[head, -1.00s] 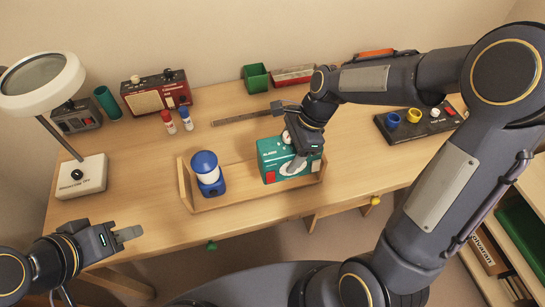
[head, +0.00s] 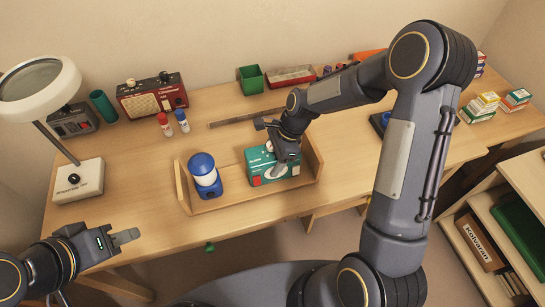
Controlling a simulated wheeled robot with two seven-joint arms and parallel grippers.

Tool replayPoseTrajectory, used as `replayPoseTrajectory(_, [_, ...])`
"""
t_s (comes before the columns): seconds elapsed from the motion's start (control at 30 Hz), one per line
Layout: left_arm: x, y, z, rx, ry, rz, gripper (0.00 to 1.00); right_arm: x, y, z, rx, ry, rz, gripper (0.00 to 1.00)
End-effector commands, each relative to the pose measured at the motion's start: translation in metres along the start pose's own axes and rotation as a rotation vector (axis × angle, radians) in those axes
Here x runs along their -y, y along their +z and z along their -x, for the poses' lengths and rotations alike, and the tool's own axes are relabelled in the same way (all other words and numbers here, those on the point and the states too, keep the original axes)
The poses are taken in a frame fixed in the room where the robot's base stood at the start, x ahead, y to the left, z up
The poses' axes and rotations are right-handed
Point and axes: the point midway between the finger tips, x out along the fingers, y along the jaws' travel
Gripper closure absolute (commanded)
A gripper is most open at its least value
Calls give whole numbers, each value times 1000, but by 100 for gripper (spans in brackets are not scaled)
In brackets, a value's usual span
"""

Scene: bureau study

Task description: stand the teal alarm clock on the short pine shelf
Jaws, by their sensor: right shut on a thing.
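The teal alarm clock (head: 257,172) is a boxy teal case with a white label and a red patch on its front. My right gripper (head: 284,163) is shut on it from above, and one finger covers part of its front. The clock is upright over the right half of the short pine shelf (head: 226,201), a low wooden piece with raised ends on the desk. I cannot tell whether its underside touches the shelf board. My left gripper (head: 128,237) is empty in front of the desk at the lower left; its finger gap is unclear.
A blue and white lantern (head: 204,173) stands on the shelf's left half, with a small gap to the clock. A lamp (head: 78,181) stands at left.

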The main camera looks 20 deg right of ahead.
Motion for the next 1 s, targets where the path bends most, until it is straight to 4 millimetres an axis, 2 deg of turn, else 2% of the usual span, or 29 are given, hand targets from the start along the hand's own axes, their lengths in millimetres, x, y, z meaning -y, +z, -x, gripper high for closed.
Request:
replayPoseTrajectory(0.13, [1,1,-2,0,0,0,66,0,-1,-3,1,0,1,71])
replayPoseTrajectory(0.17, [1,1,-2,0,0,0,66,0,-1,-4,0,1,0,35])
replayPoseTrajectory(0.33, [1,1,-2,0,0,0,66,0,-1,-3,0,1,0,15])
replayPoseTrajectory(0.57, [1,1,-2,0,0,0,66,0,-1,-2,0,1,0,15])
replayPoseTrajectory(0.7, [0,0,0,0,0,0,66,0,0,4,0,-1,-1,15])
replayPoseTrajectory(0.83, [0,0,0,0,0,0,66,1,0,25,0,-4,0,15])
replayPoseTrajectory(1.0, [0,0,-1,0,0,0,66,1,0,63,0,-7,0,15])
